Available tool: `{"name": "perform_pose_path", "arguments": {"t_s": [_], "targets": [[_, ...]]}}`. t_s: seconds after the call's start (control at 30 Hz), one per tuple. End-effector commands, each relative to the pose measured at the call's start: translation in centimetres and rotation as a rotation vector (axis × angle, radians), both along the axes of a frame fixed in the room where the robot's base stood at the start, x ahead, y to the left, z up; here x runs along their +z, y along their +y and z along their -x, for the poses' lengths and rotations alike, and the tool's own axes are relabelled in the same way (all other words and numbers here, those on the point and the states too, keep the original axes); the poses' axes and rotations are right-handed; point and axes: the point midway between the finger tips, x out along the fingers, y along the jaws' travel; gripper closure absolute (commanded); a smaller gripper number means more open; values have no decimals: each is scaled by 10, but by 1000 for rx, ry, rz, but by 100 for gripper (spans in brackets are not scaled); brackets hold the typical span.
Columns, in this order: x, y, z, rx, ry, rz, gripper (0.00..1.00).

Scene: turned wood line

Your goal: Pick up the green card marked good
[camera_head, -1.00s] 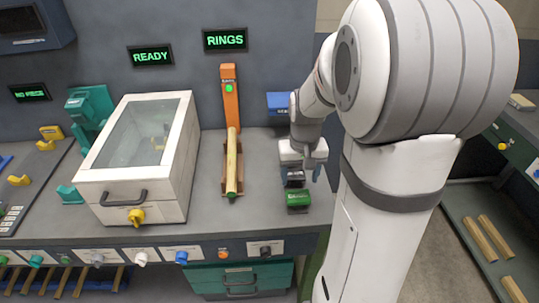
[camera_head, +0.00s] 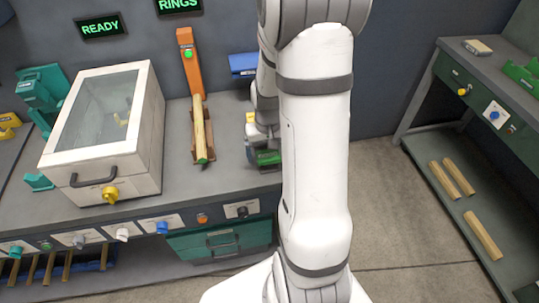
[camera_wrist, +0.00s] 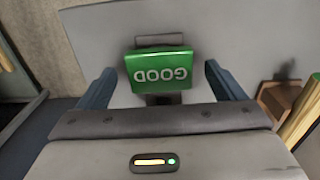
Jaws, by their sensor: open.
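The green card (camera_wrist: 158,74) reads GOOD, upside down in the wrist view. It stands in or against a small dark holder on the grey bench. In the head view the card (camera_head: 267,157) shows at the bench's right end, partly hidden by my gripper and arm. My gripper (camera_wrist: 159,69) is open, with one blue-grey finger on each side of the card. A gap shows between the card and each finger. Whether the fingertips reach down level with the card is hard to tell.
A wooden bar lies in a brown cradle (camera_wrist: 274,98) right of my gripper in the wrist view. In the head view a white glass-lidded box (camera_head: 140,150) stands further left. A blue tray (camera_head: 243,64) is behind the card. Open floor lies right of the bench.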

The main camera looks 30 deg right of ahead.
Motion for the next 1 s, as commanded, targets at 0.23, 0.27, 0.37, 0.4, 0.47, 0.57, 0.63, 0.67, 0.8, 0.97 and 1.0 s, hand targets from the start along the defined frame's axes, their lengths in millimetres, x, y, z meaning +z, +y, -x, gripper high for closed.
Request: {"name": "perform_pose_path", "arguments": {"t_s": [0.23, 0.27, 0.37, 0.4, 0.47, 0.57, 0.63, 0.67, 0.8, 0.97, 1.0], "targets": [[0, 0, 0, -1, 0, 0, 26], [0, 0, 0, -1, 0, 0, 28], [0, 0, 0, -1, 0, 0, 36], [1, 0, 0, -1, 0, 0, 40], [1, -1, 0, -1, 0, 0, 44], [1, -1, 0, -1, 0, 0, 53], [1, -1, 0, -1, 0, 0, 58], [1, -1, 0, -2, 0, 0, 59], [1, -1, 0, -2, 0, 0, 59], [8, -1, -1, -2, -3, 1, 59], [13, -1, -1, -2, -4, 1, 59]]}}
